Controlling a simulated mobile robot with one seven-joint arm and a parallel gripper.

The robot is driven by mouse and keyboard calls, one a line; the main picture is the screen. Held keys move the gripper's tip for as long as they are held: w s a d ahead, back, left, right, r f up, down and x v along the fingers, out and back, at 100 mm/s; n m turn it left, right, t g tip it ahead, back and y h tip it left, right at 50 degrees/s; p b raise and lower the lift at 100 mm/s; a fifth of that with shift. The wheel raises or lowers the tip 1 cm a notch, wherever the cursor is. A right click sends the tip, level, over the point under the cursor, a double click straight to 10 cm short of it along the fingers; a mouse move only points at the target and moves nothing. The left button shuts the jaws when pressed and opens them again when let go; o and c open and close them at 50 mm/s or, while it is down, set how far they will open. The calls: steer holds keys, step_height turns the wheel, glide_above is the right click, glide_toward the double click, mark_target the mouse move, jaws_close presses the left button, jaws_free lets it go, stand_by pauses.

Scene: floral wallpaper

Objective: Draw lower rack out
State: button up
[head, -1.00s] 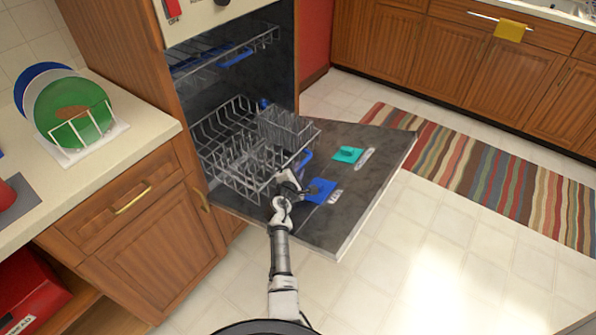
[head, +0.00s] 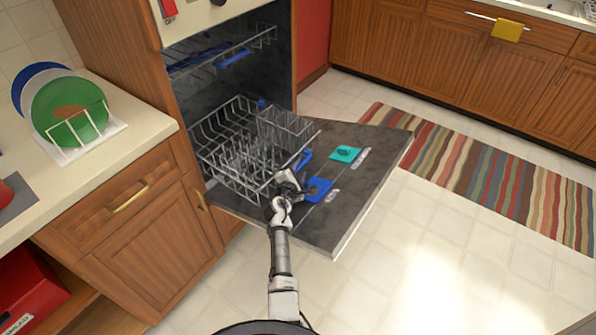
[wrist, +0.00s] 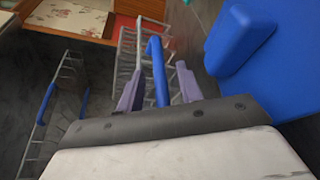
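The lower rack (head: 240,155) is a grey wire basket, partly out of the dishwasher over the lowered door (head: 350,200). It also shows in the wrist view (wrist: 128,45). My gripper (head: 290,180) is low at the rack's front corner, above the door. In the wrist view, my gripper (wrist: 160,85) has its two fingers apart. A blue bar (wrist: 157,70), seemingly the rack's handle, lies between them with small gaps on either side. I cannot tell whether either finger touches it.
The upper rack (head: 225,58) is inside the dishwasher. A blue piece (head: 318,188) and a teal piece (head: 345,154) are on the door. Wooden cabinets (head: 125,230) stand at left. Open floor (head: 400,250) and a striped rug (head: 500,180) lie to the right.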

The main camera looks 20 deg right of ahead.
steer(key=shift+a, duration=0.1)
steer(key=v, duration=1.3)
steer(key=shift+s+a, duration=0.2)
steer(key=shift+s, duration=0.1)
